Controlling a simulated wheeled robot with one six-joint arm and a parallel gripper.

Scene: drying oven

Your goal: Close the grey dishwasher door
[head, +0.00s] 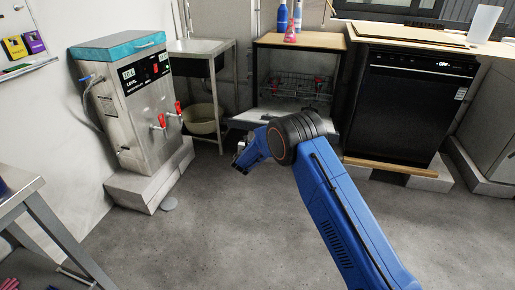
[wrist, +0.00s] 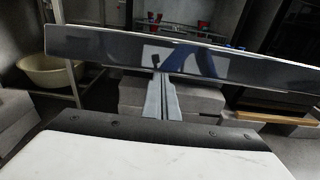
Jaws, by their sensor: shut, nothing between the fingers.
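The grey dishwasher (head: 298,95) stands open under a wooden top, with racks visible inside. Its door (head: 250,116) is folded down toward me, partly hidden behind my arm. In the wrist view the door (wrist: 100,45) is a long, shiny dark panel, tilted slightly, across the upper picture. My gripper (head: 240,158) is low in front of the door. In the wrist view my gripper (wrist: 160,78) is shut and empty, its fingertips at the lower edge of the panel. I cannot tell whether they touch it.
A black closed appliance (head: 415,105) stands to the right. A sink stand (head: 203,55) with a beige tub (head: 203,119) is to the left. A steel boiler (head: 135,100) stands further left. The grey floor (head: 220,235) in front is clear.

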